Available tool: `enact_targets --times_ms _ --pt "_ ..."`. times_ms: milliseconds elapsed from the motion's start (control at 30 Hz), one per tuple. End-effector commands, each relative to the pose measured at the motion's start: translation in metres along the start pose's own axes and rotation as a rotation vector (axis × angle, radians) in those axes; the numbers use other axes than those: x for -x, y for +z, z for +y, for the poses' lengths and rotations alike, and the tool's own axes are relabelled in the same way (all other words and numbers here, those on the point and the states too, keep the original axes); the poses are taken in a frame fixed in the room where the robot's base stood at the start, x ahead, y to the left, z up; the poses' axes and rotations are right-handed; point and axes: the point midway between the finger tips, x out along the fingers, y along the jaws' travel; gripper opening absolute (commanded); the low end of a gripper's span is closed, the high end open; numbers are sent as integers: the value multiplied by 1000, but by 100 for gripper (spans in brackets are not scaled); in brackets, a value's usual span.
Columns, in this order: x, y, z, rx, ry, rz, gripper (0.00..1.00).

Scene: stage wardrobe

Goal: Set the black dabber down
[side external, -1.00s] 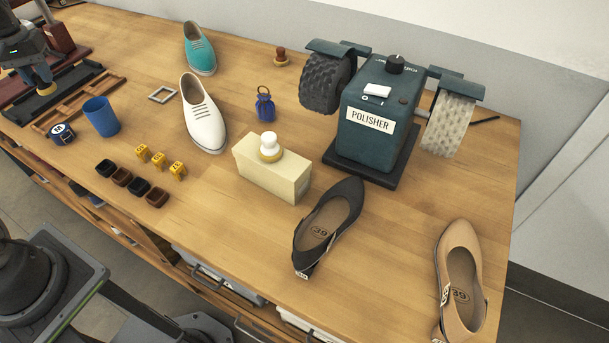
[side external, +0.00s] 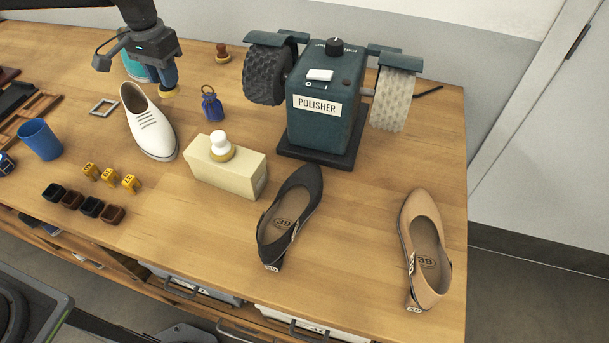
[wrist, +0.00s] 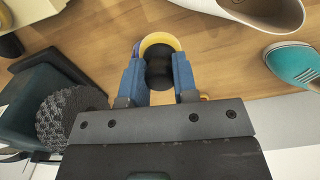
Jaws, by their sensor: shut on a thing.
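My gripper (side external: 160,82) is shut on the black dabber, one blue finger on each side of its black handle. In the wrist view the black dabber (wrist: 158,66) shows between my gripper (wrist: 158,78), its round yellow base facing away from my wrist. In the side view only its yellow base (side external: 168,92) shows clearly below the fingers. I cannot tell for sure how far the base is above the wood.
The teal shoe (side external: 134,66) is partly hidden behind my gripper. The polisher (side external: 318,125) stands to the right. A cream block (side external: 228,176) with a white-knobbed dabber (side external: 220,145) on it is nearer the front. A brown-knobbed dabber (side external: 222,53) stands behind. Bare wood lies between these.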

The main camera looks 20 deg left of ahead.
Motion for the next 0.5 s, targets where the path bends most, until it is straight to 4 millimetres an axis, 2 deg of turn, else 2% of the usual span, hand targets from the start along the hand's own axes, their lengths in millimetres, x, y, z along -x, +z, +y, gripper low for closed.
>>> enact_targets --times_ms 33,233,400,500 --pt "0 -2 31 -58 0 -1 5" --pt "0 5 135 -249 0 -1 5" --pt "0 27 220 -408 1 -1 5" --pt "0 45 264 -493 1 -1 5"
